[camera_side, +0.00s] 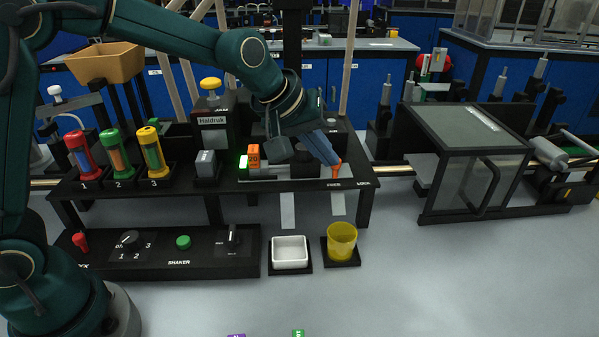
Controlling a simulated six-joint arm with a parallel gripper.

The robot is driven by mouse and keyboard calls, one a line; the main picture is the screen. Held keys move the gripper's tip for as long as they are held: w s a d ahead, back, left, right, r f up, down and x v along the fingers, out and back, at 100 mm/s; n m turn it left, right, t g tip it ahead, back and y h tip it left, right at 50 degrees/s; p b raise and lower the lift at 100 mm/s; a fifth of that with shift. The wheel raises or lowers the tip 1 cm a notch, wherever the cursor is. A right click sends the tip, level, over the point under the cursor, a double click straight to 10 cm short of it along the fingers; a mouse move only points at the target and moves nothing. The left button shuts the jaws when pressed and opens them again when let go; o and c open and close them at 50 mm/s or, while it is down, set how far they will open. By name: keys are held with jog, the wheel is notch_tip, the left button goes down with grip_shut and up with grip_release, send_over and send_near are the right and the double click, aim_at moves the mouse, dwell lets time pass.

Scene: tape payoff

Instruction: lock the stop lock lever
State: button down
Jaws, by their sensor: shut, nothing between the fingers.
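A small orange lever (337,171), which looks like the stop lock lever, stands at the right part of the black bench rack, above a label that seems to read FREE. My gripper (334,161) reaches down from the upper left with its blue-grey fingers shut. Its fingertips are at the top of the orange lever and hide part of it. I cannot tell whether they touch. An orange block marked 20 (253,156) stands left of the lever, beside a lit green display (243,162).
Three coloured canisters (118,155) stand at the rack's left. A white dish (290,251) and a yellow cup (341,241) sit in front. A control panel (160,255) lies front left, and a dark-framed enclosure (490,160) stands right. The bench front right is clear.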

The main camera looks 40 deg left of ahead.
jog(key=shift+w+d+f, duration=0.1)
jog(key=shift+w+d, duration=0.1)
jog(key=shift+d, duration=0.4)
jog(key=shift+w+d, duration=1.5)
jog(key=shift+w, duration=0.15)
dwell(1.2)
jog(key=s+d+r, duration=0.3)
jog(key=s+r, duration=0.1)
jog(key=r, duration=0.4)
jog(key=shift+s+d, duration=0.3)
jog(key=shift+s, duration=0.05)
jog(key=shift+r, duration=0.1)
